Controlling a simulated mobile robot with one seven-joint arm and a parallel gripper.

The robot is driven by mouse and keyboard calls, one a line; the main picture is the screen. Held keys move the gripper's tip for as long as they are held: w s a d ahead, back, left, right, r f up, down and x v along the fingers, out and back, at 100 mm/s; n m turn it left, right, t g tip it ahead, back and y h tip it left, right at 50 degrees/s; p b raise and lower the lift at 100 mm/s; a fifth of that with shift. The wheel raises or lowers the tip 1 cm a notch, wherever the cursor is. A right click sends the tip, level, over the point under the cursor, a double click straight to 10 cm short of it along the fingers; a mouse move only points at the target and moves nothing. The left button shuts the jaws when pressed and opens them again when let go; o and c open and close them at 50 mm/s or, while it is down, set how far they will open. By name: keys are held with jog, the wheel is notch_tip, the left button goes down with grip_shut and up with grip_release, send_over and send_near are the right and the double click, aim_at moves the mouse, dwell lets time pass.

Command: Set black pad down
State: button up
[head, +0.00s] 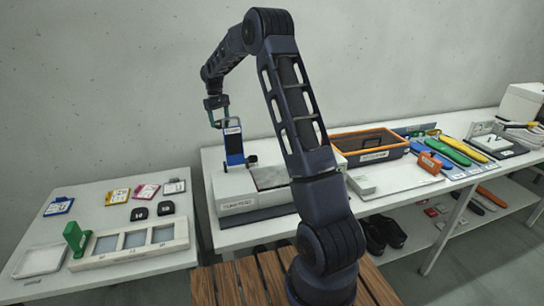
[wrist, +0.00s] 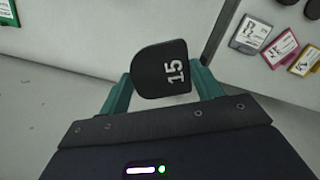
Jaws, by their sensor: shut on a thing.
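A black pad (wrist: 160,70) marked in white with what looks like "15" is held between the green fingers of my gripper (wrist: 160,92) in the wrist view. The gripper is shut on it, and a pale surface lies beyond it. The held pad is too small to make out there. Two other black pads, one (head: 139,213) and another (head: 166,208), lie on the left table (head: 95,216).
The left table also bears several coloured cards (head: 117,196), a three-compartment tray (head: 130,243), a green tool (head: 76,238) and a shallow white tray (head: 40,262). An orange-rimmed bin (head: 372,158) is at right.

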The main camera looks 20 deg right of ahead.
jog(key=s+d+r+m, duration=0.1)
jog(key=d+m, duration=0.2)
jog(key=d, duration=0.9)
jog(key=s+d+r+m, duration=0.1)
jog(key=s+d+m, duration=0.15)
jog(key=d, duration=0.95)
send_near(272, 155)
jog(key=shift+y, duration=0.3)
jog(key=f, duration=0.6)
jog(key=shift+s+d+f, duration=0.1)
jog(key=shift+d+f, duration=0.05)
jog(key=shift+d, duration=0.15)
jog(key=shift+f, duration=0.15)
jog(key=o, duration=1)
